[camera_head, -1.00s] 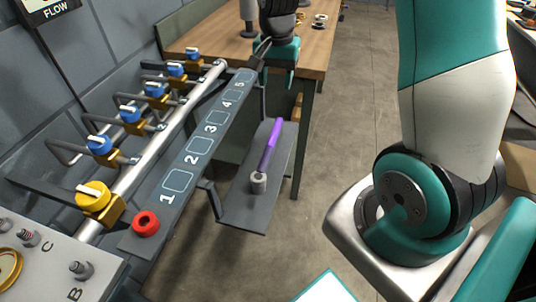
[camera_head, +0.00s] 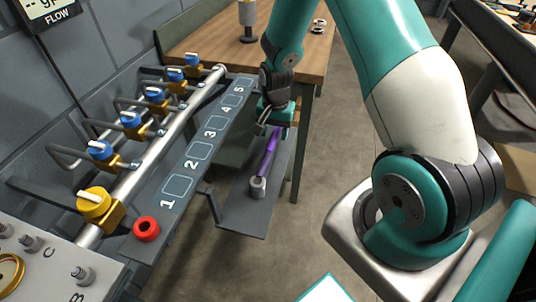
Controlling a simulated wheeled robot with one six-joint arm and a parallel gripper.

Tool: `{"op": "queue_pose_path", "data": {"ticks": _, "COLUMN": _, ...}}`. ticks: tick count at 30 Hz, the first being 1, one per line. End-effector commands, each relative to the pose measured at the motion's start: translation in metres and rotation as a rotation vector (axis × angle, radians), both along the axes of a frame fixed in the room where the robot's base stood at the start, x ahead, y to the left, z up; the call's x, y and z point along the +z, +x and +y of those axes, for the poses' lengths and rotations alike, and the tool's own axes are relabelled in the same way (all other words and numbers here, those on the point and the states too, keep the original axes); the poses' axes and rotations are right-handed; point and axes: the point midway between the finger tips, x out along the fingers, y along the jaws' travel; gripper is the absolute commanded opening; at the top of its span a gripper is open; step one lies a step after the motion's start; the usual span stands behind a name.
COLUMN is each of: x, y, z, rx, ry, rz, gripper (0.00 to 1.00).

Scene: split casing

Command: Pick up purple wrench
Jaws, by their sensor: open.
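The purple wrench (camera_head: 267,157) lies on a narrow grey shelf (camera_head: 240,215) below the numbered panel, its near end at a small grey cylinder (camera_head: 258,187). My gripper (camera_head: 268,127) is at the far end of the wrench, pointing down. Its jaws are open. The gripper partly hides the far end of the wrench, and I cannot tell whether the fingers touch it.
A grey panel numbered 1 to 5 (camera_head: 182,170) runs along the left, with a red ring (camera_head: 146,229) at its near end. Blue and yellow valves (camera_head: 94,202) sit on a pipe beside it. A wooden table (camera_head: 308,68) stands behind. Open floor lies right of the shelf.

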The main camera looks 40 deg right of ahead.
Motion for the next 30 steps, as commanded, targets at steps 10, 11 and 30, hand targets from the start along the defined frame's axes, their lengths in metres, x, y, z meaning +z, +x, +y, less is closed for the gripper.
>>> {"op": "queue_pose_path", "data": {"ticks": 10, "x": -0.0152, "y": 0.0, "z": 0.0004, "rx": 0.0, "ry": 0.0, "rz": -0.001, "gripper": 0.51}}
{"op": "queue_pose_path", "data": {"ticks": 11, "x": -0.0152, "y": -0.0001, "z": 0.0004, "rx": 0.0, "ry": 0.0, "rz": -0.001, "gripper": 0.51}}
{"op": "queue_pose_path", "data": {"ticks": 30, "x": -0.0107, "y": 0.0005, "z": 0.0004, "rx": 0.0, "ry": 0.0, "rz": -0.003, "gripper": 0.0}}
